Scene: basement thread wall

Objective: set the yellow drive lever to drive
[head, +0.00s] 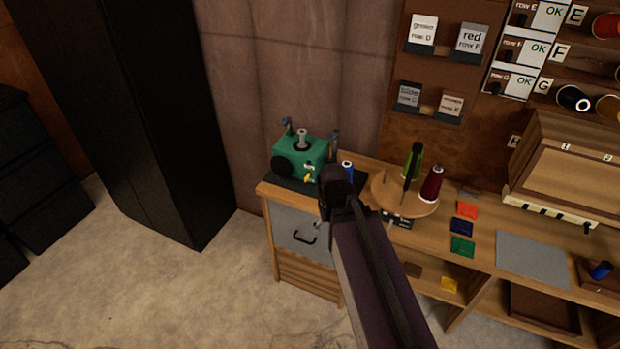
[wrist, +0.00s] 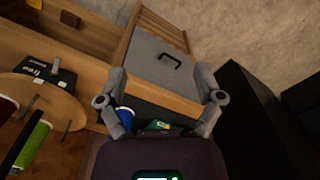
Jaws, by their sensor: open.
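A green machine (head: 300,152) stands on a black base at the left end of the wooden bench. The small yellow drive lever (head: 309,178) shows low on its front, beside a white label. My gripper (head: 336,178) is just right of the lever in the head view, dark and seen from behind, so its gap from the lever cannot be judged. In the wrist view my gripper (wrist: 162,72) has its two grey fingers spread wide with nothing between the tips. A bit of the green machine (wrist: 158,126) shows low between the fingers; the lever cannot be made out there.
A blue spool (head: 347,168) stands close behind my gripper. A round wooden turntable (head: 405,207) holds green and dark red spools to the right. A grey drawer front (head: 297,235) with a black handle is below the machine. A tall black cabinet (head: 165,120) stands left, with clear floor between.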

